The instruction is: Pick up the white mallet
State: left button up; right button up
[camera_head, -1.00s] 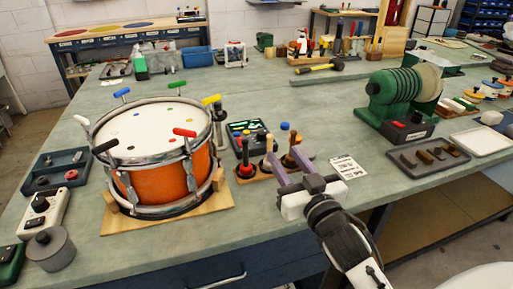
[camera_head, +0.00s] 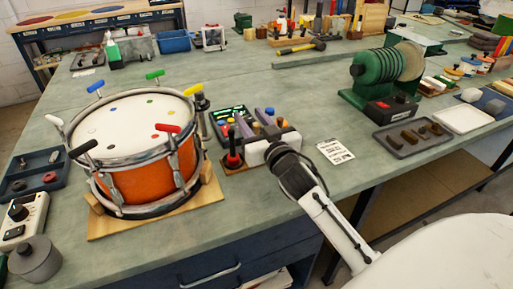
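I cannot make out a white mallet for certain. A small rack (camera_head: 237,167) on the bench holds upright tools, among them a red-and-black one (camera_head: 233,151). My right gripper (camera_head: 256,118) reaches over this rack with its two purple-grey fingers apart, and its body and wrist hide much of the rack. A yellow-topped tool (camera_head: 256,128) shows between the fingers; I cannot tell whether they touch it. A white handle (camera_head: 55,123) sticks out at the left of the drum rim. My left gripper is not in view.
An orange drum (camera_head: 140,165) with coloured handles around its rim stands on a wooden base left of my gripper. A dark tray of small parts (camera_head: 228,113) is behind the rack. A green machine (camera_head: 375,80) stands to the right.

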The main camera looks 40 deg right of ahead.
jog(key=shift+w, duration=0.15)
grip_shut()
